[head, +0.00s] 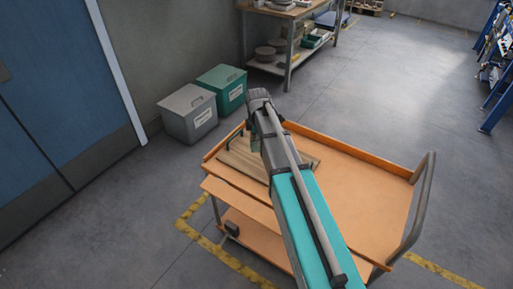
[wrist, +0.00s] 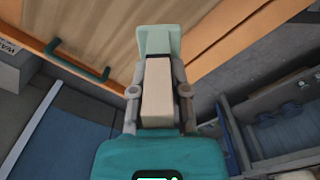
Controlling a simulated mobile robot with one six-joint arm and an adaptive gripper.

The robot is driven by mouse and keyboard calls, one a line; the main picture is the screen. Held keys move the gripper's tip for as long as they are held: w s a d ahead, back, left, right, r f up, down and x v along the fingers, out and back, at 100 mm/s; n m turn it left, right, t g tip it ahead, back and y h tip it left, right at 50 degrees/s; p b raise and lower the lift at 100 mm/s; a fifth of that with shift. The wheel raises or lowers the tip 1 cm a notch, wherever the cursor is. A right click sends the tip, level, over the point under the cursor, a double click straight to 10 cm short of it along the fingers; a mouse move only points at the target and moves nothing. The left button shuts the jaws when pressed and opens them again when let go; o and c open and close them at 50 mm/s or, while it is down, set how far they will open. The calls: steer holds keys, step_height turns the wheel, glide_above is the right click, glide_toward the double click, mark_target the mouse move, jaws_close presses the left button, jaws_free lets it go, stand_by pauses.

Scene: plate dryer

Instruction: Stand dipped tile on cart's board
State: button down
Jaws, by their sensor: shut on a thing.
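My gripper (wrist: 159,91) is shut on the tile (wrist: 157,104) in the wrist view, one finger on each side. The tile is beige near my gripper, with a pale green dipped end (wrist: 158,41) pointing away from it. A dark line separates the two colours. The wooden board (head: 238,158) lies on the orange cart (head: 364,176) and also shows in the wrist view (wrist: 100,28). The tile's green end appears over or near the board's edge; I cannot tell whether they touch. In the head view my arm hides the tile and part of the board.
The board has a dark green handle (wrist: 72,60). The cart has raised orange edges and a grey push handle (head: 419,214). A grey bin (head: 188,114) and a green bin (head: 222,88) stand behind it. A workbench (head: 290,13) stands farther back. The cart's right side is clear.

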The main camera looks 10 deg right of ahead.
steer(key=w+f+b, duration=0.4)
steer(key=w, duration=0.1)
steer(key=w+f+b, duration=0.2)
steer(key=shift+w+d+f, duration=0.3)
steer(key=shift+w+d, duration=0.05)
steer(key=shift+w+f+b, duration=0.35)
steer(key=shift+f+b, duration=1.65)
steer(key=shift+f, duration=0.1)
steer(key=c, duration=0.6)
jaws_free()
steer(key=shift+c, duration=0.2)
